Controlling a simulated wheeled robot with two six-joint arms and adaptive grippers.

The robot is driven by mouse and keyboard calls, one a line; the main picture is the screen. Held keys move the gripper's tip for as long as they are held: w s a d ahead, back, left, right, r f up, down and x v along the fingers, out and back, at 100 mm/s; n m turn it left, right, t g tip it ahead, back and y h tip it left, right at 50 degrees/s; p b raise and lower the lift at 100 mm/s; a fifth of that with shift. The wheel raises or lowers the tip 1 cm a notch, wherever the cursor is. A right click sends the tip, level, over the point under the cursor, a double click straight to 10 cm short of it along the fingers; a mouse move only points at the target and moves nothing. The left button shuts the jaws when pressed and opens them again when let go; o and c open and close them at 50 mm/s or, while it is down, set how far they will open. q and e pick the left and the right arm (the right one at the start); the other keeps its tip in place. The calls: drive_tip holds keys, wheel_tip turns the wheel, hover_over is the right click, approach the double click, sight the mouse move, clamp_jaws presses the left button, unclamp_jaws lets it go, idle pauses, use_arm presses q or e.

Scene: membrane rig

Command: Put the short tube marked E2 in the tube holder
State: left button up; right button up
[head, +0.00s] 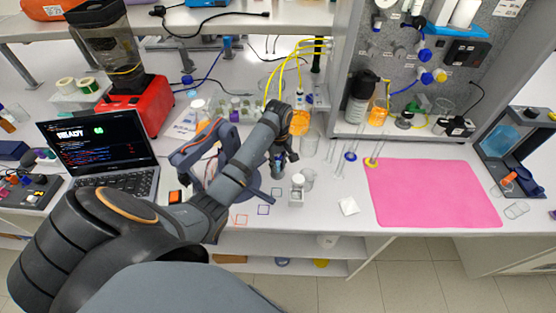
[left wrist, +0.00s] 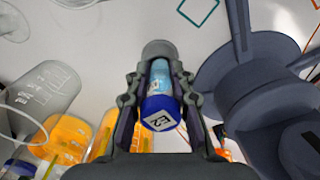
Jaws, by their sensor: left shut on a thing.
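My left gripper (head: 280,160) is shut on the short tube (left wrist: 160,78), low over the middle of the bench. The tube is pale blue with a dark blue cap, and the cap end (left wrist: 158,121) reads E2 in the left wrist view. A small grey round piece (left wrist: 158,47) shows at the tube's far end. It may be the tube holder, but I cannot tell whether the tube is in it or only in line with it. In the head view the fingers mostly hide the tube. My right gripper is not in view.
A blue-grey stand with a round base (left wrist: 255,85) is close beside the gripper. A small white-topped bottle (head: 297,182) stands to the right, near clear glassware. Orange-filled bottles (head: 300,121) stand behind. A pink mat (head: 430,192) lies at right, clear.

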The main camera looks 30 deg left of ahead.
use_arm(q)
drive_tip(key=shift+s+d+f, duration=0.2)
drive_tip(key=shift+s+f, duration=0.35)
drive_tip(key=shift+f, duration=0.25)
drive_tip(key=o, duration=0.8)
drive_tip(key=shift+f, duration=0.1)
drive_tip(key=shift+o, duration=1.2)
drive_tip(key=shift+w+f, duration=0.25)
drive_tip(key=shift+w, duration=0.1)
drive_tip(key=shift+a+r, duration=0.1)
drive_tip(key=shift+r, duration=0.2)
